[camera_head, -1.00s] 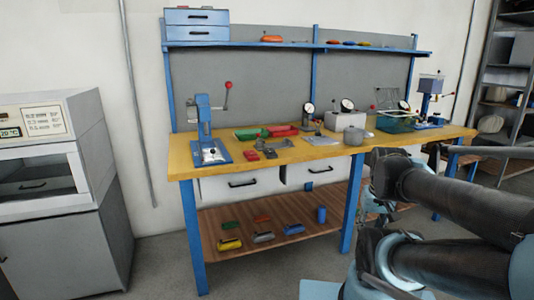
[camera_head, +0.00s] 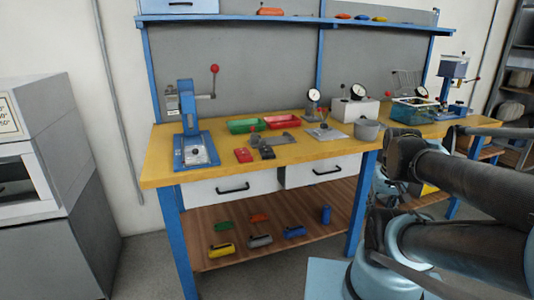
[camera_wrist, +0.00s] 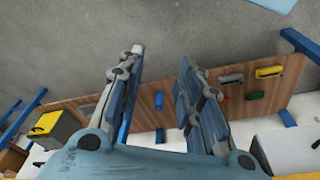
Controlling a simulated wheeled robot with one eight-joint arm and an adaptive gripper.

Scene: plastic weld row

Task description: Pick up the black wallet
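I cannot make out the black wallet for certain. A small dark item (camera_head: 266,152) lies on the yellow bench top (camera_head: 215,170), just right of a red block (camera_head: 243,155); it is too small to tell whether it is the wallet. My gripper (camera_wrist: 160,55) shows in the wrist view with its two fingers wide apart and nothing between them. It points over the floor beside the bench's lower wooden shelf (camera_wrist: 150,98), away from the bench top. The gripper's tips are not clear in the head view.
A blue press (camera_head: 190,150) stands at the bench's left. Green (camera_head: 243,126) and red (camera_head: 281,122) trays, dial gauges and a grey pot (camera_head: 367,130) crowd the top. Several coloured items lie on the lower shelf. Floor in front is clear; a grey cabinet (camera_head: 85,215) stands left.

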